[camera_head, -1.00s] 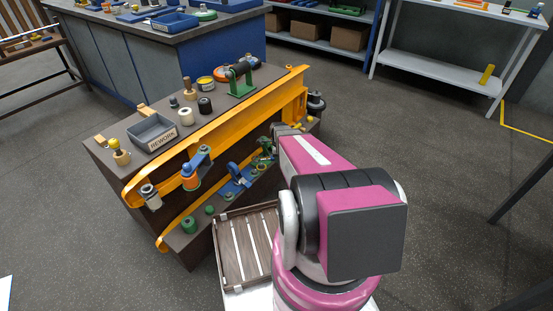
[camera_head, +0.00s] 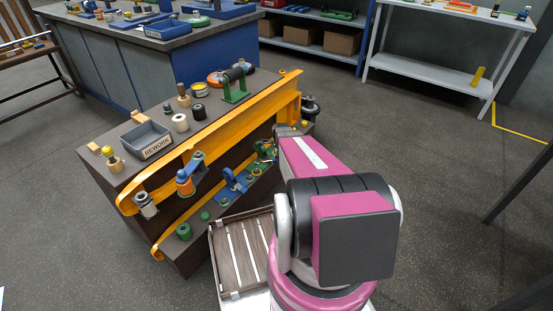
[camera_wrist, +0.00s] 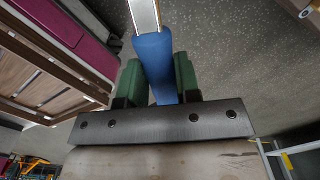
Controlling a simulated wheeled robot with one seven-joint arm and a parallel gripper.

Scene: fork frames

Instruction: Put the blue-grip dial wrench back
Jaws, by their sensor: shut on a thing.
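The blue-grip dial wrench shows in the wrist view as a blue handle (camera_wrist: 153,52) with a silvery shaft running off the top edge. Its far end and dial are out of frame. My gripper (camera_wrist: 158,78) is shut on the blue handle, with a green finger on either side. In the head view the wrench cannot be made out, and my own pink and black arm covers the area around my gripper.
A dark stepped bench with an orange rail (camera_head: 215,125) stands left of my arm, holding several tools and a grey REWORK tray (camera_head: 146,139). A slatted wooden tray (camera_head: 238,255) sits close by my arm. Open floor lies right. A white shelf table (camera_head: 440,75) stands behind.

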